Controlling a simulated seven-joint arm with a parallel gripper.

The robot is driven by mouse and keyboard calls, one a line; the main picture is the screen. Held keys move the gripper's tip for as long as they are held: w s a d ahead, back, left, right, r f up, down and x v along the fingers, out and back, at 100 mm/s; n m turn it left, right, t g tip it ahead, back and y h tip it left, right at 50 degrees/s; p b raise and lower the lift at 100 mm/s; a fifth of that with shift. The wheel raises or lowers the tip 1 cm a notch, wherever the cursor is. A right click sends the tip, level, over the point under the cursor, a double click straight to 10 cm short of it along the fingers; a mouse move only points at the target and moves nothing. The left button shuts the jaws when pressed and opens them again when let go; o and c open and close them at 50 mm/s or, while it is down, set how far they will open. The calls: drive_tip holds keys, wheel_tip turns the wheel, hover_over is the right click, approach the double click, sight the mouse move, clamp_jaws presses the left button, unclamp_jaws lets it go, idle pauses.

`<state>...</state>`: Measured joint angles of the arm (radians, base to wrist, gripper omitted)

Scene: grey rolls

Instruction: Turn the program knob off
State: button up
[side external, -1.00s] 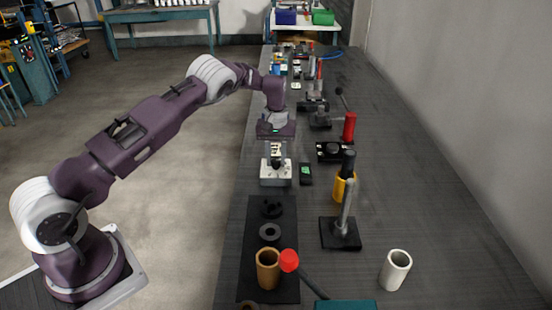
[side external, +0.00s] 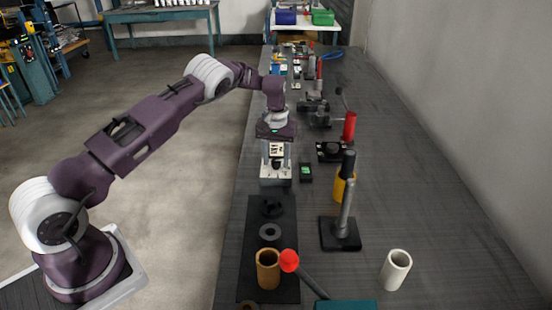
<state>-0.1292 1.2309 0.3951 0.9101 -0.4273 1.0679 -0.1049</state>
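A small light-grey box (side external: 275,182) with a pale top stands at the left side of the dark bench in the side external view. It is the likely place of the program knob, but the knob itself is too small and too hidden to make out. My gripper (side external: 276,157) points straight down over this box, with its lower end overlapping the box's top in the picture. I cannot tell whether it touches anything, or how far apart the fingers are.
A small black device with a green screen (side external: 305,172) stands right of the box. A black mat (side external: 256,220) in front bears dark rings and a tan cup (side external: 268,268). Lever tools line the right, including a grey-handled one (side external: 345,215). A white cup (side external: 396,269) stands front right.

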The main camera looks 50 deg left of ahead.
sight(276, 161)
wheel_tip(276, 161, up, 7)
drive_tip(key=shift+r, duration=0.1)
idle(0.5)
drive_tip(key=s+d+r+m+t, duration=0.1)
drive_tip(key=s+d+r, duration=0.25)
drive_tip(key=r, duration=0.35)
drive_tip(key=s+d+r+t, duration=0.1)
drive_tip(key=s+d+r, duration=0.1)
drive_tip(key=s+r, duration=0.45)
drive_tip(key=s+d+r+m+t, duration=0.1)
drive_tip(key=s+d+r, duration=0.2)
drive_tip(key=r, duration=0.6)
drive_tip(key=s+d+r+m+t, duration=0.1)
drive_tip(key=s+d+r+m, duration=0.2)
drive_tip(key=s, duration=1)
drive_tip(key=s+d+f+m, duration=0.1)
drive_tip(key=s+d+f, duration=0.1)
drive_tip(key=s, duration=0.5)
drive_tip(key=s+d+f+t, duration=0.1)
drive_tip(key=s+f, duration=0.1)
drive_tip(key=s, duration=0.5)
drive_tip(key=shift+d+f+m+t, duration=0.25)
drive_tip(key=shift+d+m+t, duration=0.05)
drive_tip(key=shift+d+m, duration=0.1)
